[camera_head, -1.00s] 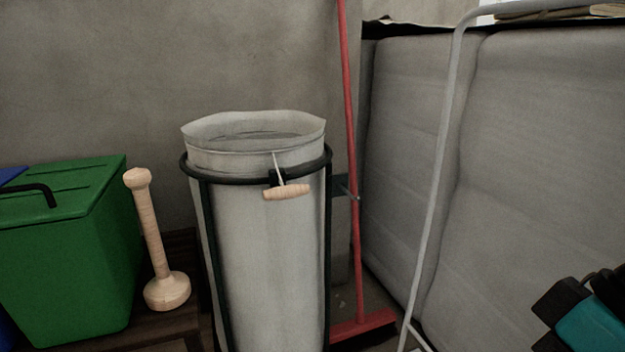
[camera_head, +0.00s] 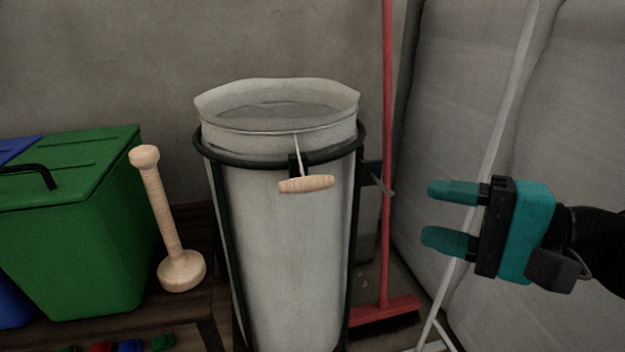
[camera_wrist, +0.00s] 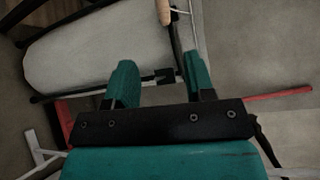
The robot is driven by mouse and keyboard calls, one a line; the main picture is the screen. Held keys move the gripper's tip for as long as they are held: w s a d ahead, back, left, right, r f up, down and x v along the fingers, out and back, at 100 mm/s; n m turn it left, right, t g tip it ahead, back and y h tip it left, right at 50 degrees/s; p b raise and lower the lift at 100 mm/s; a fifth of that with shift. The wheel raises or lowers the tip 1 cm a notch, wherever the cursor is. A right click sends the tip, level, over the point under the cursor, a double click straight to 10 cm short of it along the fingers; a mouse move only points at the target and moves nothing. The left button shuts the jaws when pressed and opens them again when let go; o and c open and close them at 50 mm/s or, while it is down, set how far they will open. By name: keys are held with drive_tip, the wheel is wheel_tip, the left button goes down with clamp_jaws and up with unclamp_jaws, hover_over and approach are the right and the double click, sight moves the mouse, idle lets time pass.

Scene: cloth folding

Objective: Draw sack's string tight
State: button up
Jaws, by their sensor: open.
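The pale cloth sack (camera_head: 290,250) hangs upright in a dark metal ring stand (camera_head: 217,235), its mouth open above the ring. A white string (camera_head: 298,148) runs from the sack's collar to a wooden toggle handle (camera_head: 306,184) hanging at the front. My gripper (camera_head: 435,216) is open and empty, to the right of the sack and toggle and apart from both, fingers pointing left. In the wrist view my gripper (camera_wrist: 160,82) shows both fingers apart, with the sack (camera_wrist: 95,50) beyond them and the toggle (camera_wrist: 164,12) at the top edge.
A green lidded bin (camera_head: 75,235) and a wooden pestle-like post (camera_head: 165,225) stand left of the sack. A small hook (camera_head: 378,180) juts from the stand's right side. A red broom (camera_head: 386,310) and a pale metal pole (camera_head: 490,165) stand to the right, before grey padded panels (camera_head: 590,90).

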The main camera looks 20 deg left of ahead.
drive_tip(key=p, duration=0.8)
approach(319, 186)
drive_tip(key=a, duration=0.2)
drive_tip(key=x, duration=0.9)
drive_tip(key=shift+w+f, duration=0.15)
drive_tip(key=shift+w, duration=0.05)
clamp_jaws()
